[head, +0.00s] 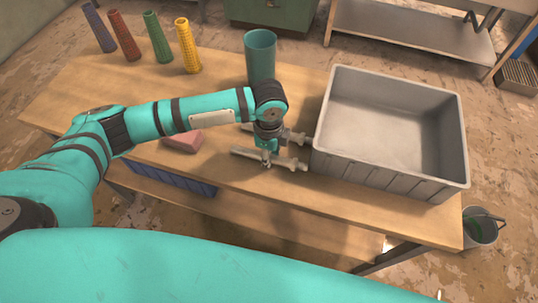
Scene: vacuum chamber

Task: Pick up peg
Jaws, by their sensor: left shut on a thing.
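My left gripper (267,160) points down over the table and is shut on the nearer of two grey, flanged, peg-like metal pieces. This nearer grey piece (288,163) lies roughly level, at or just above the tabletop; I cannot tell if it touches the wood. The gripper and wrist hide its middle. The farther grey piece (297,137) lies just behind it, partly hidden by the wrist, with its right end close to the grey bin. My right gripper is not in view.
The large, empty grey bin (337,162) stands right on the wooden table (225,183). A pink block (182,141) lies left of the gripper. A teal cup (260,55) stands behind my arm. Blue, red, green and yellow (187,47) tapered columns stand at the back left.

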